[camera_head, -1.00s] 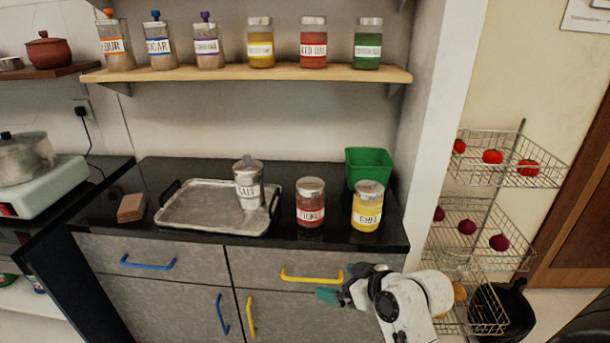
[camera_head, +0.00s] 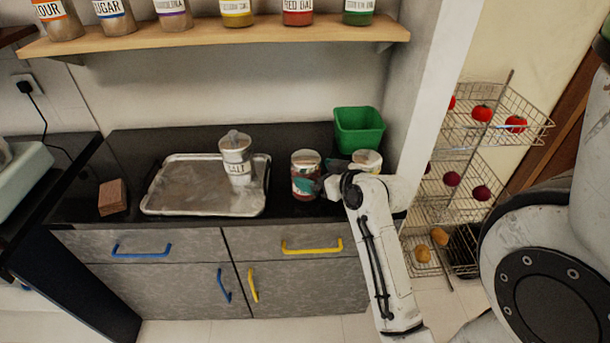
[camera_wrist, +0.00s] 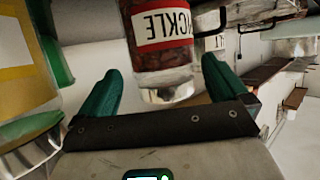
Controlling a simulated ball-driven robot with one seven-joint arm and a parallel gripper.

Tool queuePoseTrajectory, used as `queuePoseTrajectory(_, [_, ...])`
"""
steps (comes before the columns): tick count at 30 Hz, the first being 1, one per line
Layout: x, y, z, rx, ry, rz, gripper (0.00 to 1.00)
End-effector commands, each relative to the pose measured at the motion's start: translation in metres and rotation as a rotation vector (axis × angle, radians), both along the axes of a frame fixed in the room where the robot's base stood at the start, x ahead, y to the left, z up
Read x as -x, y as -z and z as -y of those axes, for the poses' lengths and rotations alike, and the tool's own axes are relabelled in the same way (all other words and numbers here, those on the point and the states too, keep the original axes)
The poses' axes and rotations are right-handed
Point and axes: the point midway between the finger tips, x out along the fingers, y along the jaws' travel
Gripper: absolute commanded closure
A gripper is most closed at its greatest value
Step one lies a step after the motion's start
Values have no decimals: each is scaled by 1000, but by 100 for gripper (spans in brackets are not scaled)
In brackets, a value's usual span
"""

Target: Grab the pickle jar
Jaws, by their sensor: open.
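The pickle jar (camera_head: 305,158) stands on the dark counter, right of the tray, with red contents and a metal lid. My gripper (camera_head: 318,177) is at the jar, one green finger overlapping the jar's front. In the wrist view my gripper (camera_wrist: 160,68) is open, with the jar ahead, lined up between the two green fingers. I cannot tell whether either finger touches it.
A yellow jar (camera_head: 366,157) stands close on the right, partly hidden by my arm, and fills the wrist view's left side. A green bin (camera_head: 360,130) is behind. A salt jar (camera_head: 236,150) stands on the metal tray (camera_head: 180,208). A brown block (camera_head: 113,197) lies left.

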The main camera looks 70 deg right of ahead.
Motion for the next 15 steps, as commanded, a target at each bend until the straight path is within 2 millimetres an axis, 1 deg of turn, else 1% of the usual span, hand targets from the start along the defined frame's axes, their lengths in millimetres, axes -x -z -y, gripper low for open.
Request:
queuePoseTrajectory(9, [-32,17,16,-2,0,-1,0])
queuePoseTrajectory(12, [-39,21,19,-1,1,-1,0])
queuePoseTrajectory(15, [-42,23,20,-1,0,0,0])
